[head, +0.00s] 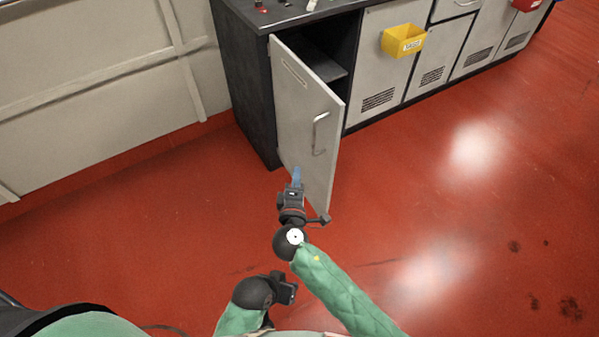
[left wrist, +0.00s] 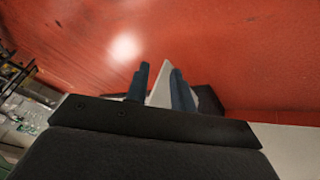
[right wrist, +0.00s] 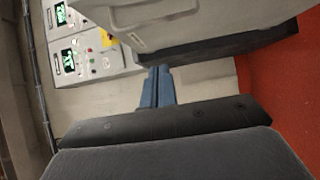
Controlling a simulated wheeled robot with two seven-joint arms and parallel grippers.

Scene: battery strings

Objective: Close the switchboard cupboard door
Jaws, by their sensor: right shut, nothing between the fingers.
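The grey cupboard door (head: 305,115) stands swung open from the dark cabinet, with a shelf (head: 322,63) showing inside. Its bar handle (head: 320,133) is on the face toward the right. My right gripper (head: 297,175) is shut and empty, in front of the door's lower part in the head view; I cannot tell whether it touches. Its blue fingers (right wrist: 157,88) are together in the right wrist view. My left gripper (left wrist: 160,85) is open, its fingers apart with a pale edge seen between them. In the head view it is low, near my body, fingertips not clear.
A yellow bin (head: 403,40) hangs on the neighbouring cabinet front, and a red bin (head: 526,4) is further right. A pale wall (head: 95,85) stands at the left. The red floor (head: 450,230) to the right is clear.

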